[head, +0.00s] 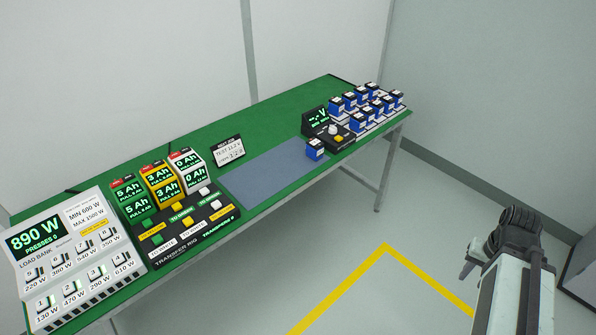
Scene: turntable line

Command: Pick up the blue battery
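A single blue battery (315,150) with a pale top stands on the green table at the right end of the grey-blue mat, in front of the dark tester. Several similar blue batteries (358,123) stand in rows on a pale rack at the table's far right end. My arm is at the lower right of the head view, over the floor and well apart from the table and the batteries. My gripper (470,262) seems to be the small grey end beside the dark joint; its fingers are too small to tell open from shut.
The green table (288,100) runs along the wall. A dark tester (317,121) with a display and knob stands behind the single battery. A transfer rig (190,235) and white load bank (80,260) fill the left. Floor in front is clear.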

